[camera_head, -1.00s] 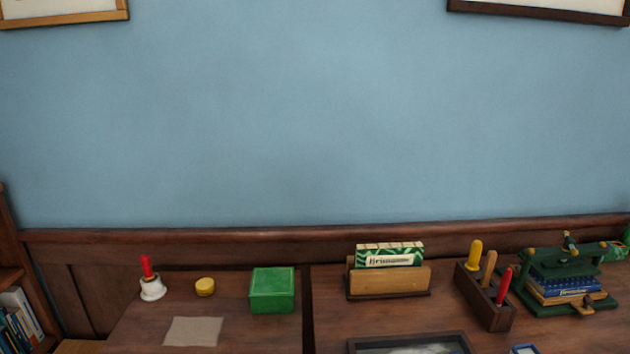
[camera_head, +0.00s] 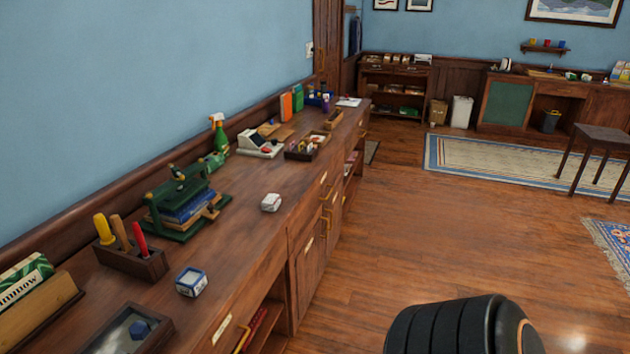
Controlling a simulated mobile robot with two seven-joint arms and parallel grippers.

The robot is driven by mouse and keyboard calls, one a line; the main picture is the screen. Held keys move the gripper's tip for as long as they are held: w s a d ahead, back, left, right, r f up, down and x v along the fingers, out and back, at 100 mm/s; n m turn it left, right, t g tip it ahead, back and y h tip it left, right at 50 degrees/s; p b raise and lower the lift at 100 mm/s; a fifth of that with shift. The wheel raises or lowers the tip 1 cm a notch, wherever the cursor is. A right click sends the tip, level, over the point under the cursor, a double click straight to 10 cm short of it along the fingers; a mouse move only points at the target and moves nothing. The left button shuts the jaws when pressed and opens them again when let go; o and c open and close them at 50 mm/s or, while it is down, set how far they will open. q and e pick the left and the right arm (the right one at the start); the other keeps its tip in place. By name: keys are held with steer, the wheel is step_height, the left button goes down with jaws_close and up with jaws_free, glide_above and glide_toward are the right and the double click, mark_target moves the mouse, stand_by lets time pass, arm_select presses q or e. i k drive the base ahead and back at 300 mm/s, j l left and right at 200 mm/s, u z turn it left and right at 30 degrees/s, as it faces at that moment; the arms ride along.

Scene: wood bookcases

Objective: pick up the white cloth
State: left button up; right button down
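I cannot pick out the white cloth with certainty. A small white bundle or block (camera_head: 270,202) sits on the long wooden counter (camera_head: 237,235), near its front edge; it is too small to tell whether it is cloth. A flat white piece (camera_head: 349,101) lies at the counter's far end, and its material is also unclear. Neither of my grippers shows in this view. A black rounded part at the bottom edge looks like my own arm, with no fingers visible.
A tool holder (camera_head: 135,262), a green press with books (camera_head: 182,208), a blue-and-white box (camera_head: 192,281) and a dark tray (camera_head: 128,334) stand on the near counter. A spray bottle (camera_head: 219,136) stands farther back. The wooden floor (camera_head: 400,220) right of the counter is open.

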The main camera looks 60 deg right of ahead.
mark_target(270, 203)
steer(key=z, duration=1.65)
steer(key=i+l+u, duration=0.1)
steer(key=u, duration=0.3)
steer(key=i+l+u, duration=0.1)
steer(key=u, duration=0.3)
steer(key=l+u, duration=0.2)
steer(key=u, duration=0.2)
steer(key=i+l+u, duration=0.1)
steer(key=l+u, duration=0.15)
steer(key=l, duration=0.2)
steer(key=i+l+u, duration=0.2)
steer(key=l, duration=0.25)
steer(key=l+u, duration=0.2)
steer(key=l, duration=0.7)
steer(key=l+u, duration=0.2)
steer(key=l, duration=0.7)
steer(key=k, duration=0.05)
